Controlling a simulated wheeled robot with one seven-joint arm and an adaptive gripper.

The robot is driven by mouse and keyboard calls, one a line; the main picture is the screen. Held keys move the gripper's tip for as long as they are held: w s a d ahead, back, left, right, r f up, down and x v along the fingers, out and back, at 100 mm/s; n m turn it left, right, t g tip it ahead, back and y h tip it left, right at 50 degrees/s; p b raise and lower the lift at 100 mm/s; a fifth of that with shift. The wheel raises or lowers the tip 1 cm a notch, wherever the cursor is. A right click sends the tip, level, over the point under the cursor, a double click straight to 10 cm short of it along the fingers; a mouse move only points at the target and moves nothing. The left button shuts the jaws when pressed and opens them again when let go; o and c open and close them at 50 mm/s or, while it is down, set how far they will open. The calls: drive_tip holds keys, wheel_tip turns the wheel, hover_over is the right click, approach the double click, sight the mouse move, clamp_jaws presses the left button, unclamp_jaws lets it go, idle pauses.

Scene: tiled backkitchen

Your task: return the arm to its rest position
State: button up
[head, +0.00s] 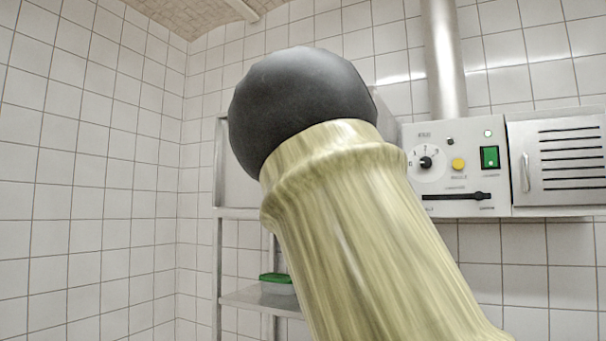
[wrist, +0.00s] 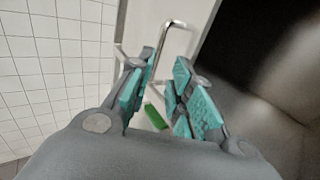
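My gripper (wrist: 164,80) shows in the wrist view, with teal pads on its grey fingers. The fingers stand apart with a gap between them, and nothing is held in it. A small green thing (wrist: 155,116) shows beyond the gap, apart from the fingers. My gripper cannot be made out in the head view. There, a large pale, streaked column with a black rounded end rises close to the camera and covers the middle of the picture. I cannot tell whether it is part of my arm.
A metal shelf (head: 245,297) bears a clear container with a green lid (head: 275,278). A control panel (head: 455,165) and a louvred metal box (head: 558,160) are on the right, beside a vertical pipe (head: 443,60). White tiled walls (head: 90,170) surround them. A bent metal tube (wrist: 174,24) shows beyond my fingers.

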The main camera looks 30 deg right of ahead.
idle(0.3)
